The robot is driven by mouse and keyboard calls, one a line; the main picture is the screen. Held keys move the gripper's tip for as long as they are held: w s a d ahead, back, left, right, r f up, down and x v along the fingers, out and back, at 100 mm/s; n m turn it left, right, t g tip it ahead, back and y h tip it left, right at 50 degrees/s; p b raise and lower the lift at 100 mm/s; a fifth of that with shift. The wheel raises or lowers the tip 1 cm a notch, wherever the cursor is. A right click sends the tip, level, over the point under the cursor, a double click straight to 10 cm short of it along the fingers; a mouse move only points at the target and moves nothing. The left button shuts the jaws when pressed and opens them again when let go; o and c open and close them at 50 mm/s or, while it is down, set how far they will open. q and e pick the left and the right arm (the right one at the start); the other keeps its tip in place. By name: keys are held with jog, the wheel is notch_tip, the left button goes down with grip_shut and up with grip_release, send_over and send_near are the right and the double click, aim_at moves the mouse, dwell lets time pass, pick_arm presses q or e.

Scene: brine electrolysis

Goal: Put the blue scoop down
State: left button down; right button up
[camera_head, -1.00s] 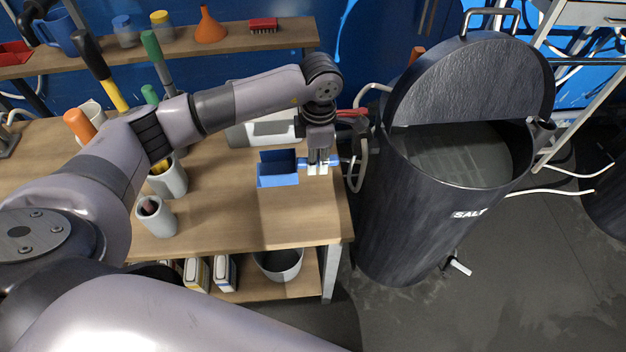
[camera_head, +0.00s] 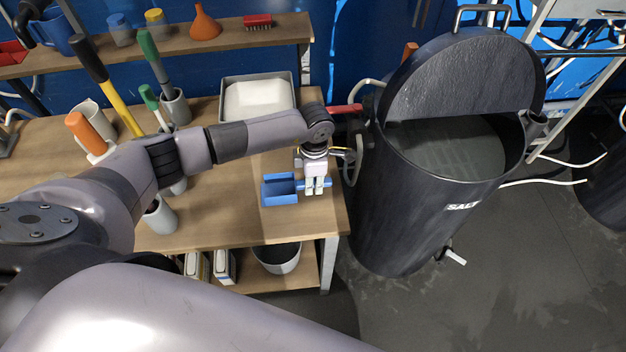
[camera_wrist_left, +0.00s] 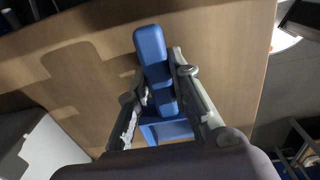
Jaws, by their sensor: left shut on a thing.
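The blue scoop (camera_head: 280,190) is over the right part of the wooden workbench (camera_head: 230,225), with its box-shaped bowl to the left and its handle to the right. My left gripper (camera_head: 316,190) points down and is shut on the scoop's handle. In the left wrist view the blue scoop (camera_wrist_left: 151,45) lies between the two fingers of my left gripper (camera_wrist_left: 160,90), with the bench top behind it. I cannot tell whether the scoop touches the bench top. My right gripper is not in view.
A grey tray of white salt (camera_head: 258,98) stands behind the scoop. The dark salt tank (camera_head: 405,225) with its raised lid stands just right of the bench. Cups holding tools, such as the white cup (camera_head: 162,217), stand to the left. The bench front near the scoop is clear.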

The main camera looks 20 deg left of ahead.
pick_arm(q)
jog(key=shift+f, duration=0.15)
jog(key=c, duration=1.5)
grip_release()
jog(key=shift+o, duration=0.2)
jog(key=shift+r, duration=0.2)
notch_tip(320, 180, up, 12)
jog(key=b, duration=0.2)
jog(key=shift+d, duration=0.2)
